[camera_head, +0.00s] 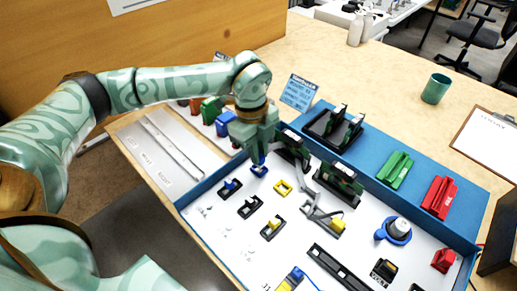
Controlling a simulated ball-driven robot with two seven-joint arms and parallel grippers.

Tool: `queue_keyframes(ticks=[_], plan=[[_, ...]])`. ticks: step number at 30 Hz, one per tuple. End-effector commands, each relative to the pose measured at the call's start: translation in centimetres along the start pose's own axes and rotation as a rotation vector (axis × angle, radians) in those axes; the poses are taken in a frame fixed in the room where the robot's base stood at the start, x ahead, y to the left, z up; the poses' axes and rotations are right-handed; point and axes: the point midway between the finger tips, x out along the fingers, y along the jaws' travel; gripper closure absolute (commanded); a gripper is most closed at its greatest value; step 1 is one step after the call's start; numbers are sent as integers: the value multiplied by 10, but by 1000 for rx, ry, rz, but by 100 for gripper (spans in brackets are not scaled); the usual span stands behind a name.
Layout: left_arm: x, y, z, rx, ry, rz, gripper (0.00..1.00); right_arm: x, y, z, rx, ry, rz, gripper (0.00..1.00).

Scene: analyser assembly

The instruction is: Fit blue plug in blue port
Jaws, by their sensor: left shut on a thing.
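A small black port with a blue middle (230,188), which looks like the blue port, sits on the board to the left of and nearer than the plug. The plug is apart from it. My right gripper is not in view.
Black ports with yellow parts (272,228) and a yellow square piece (283,187) lie close by. Black-and-green modules (339,181) and a grey bent piece (314,211) stand to the right. A blue rim (206,185) edges the board. Green (395,169) and red (439,197) holders stand at the back.

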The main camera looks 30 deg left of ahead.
Motion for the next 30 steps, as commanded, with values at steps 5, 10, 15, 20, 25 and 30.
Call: queue_keyframes(ticks=[5, 10, 15, 20, 25, 30], plan=[[5, 0, 1, 0, 0, 0, 100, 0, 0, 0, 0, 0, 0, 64], [10, 0, 2, 0, 0, 1, 100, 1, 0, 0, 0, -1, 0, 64], [13, 0, 2, -1, 0, 0, 100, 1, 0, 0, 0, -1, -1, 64], [13, 0, 2, 0, 0, 0, 100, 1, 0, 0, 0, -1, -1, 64], [13, 0, 2, 0, 0, 0, 100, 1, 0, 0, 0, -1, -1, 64], [14, 0, 2, 0, 0, 0, 100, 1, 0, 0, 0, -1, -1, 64]])
